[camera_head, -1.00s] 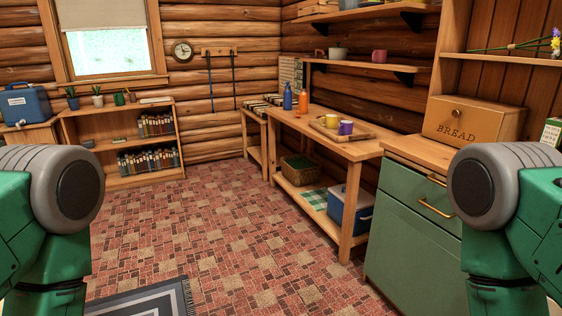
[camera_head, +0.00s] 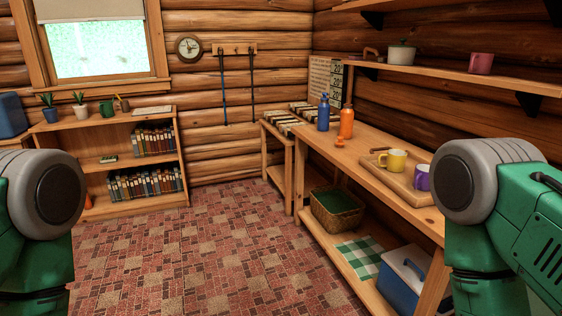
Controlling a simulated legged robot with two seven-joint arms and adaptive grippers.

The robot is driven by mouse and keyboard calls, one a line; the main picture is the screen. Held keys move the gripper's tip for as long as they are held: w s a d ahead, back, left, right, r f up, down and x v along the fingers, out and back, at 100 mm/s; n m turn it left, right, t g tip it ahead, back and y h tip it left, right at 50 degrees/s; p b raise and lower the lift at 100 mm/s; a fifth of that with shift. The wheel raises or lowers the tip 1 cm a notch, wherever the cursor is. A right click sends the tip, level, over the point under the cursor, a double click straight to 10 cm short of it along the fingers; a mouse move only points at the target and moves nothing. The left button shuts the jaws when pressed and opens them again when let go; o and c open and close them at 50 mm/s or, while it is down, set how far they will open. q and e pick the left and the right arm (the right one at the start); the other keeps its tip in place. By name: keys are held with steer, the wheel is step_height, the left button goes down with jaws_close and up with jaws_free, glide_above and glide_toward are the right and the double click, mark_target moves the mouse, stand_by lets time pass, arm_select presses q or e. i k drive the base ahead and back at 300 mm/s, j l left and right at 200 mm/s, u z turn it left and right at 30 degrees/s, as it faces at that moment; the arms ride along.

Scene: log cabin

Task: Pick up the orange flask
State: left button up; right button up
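The orange flask (camera_head: 346,122) stands upright on the wooden workbench (camera_head: 352,150) right of the picture's middle. A blue flask (camera_head: 323,112) stands just left of it. My two green arms show at the left and right edges, with grey round joints. Neither gripper is in view, so I cannot see their fingers. The flask is well ahead of me, and nothing of mine touches it.
A yellow mug (camera_head: 394,161) and a purple mug (camera_head: 422,178) are on a wooden tray on the bench. A basket (camera_head: 338,212) and a blue cooler (camera_head: 402,280) are on the lower shelf. A bookshelf (camera_head: 104,195) stands at the back left. The tiled floor (camera_head: 215,250) ahead is clear.

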mark_target(347, 114)
steer(key=i+z, duration=0.1)
steer(key=i, duration=0.7)
steer(key=i+j+z, duration=0.15)
steer(key=i, duration=0.6)
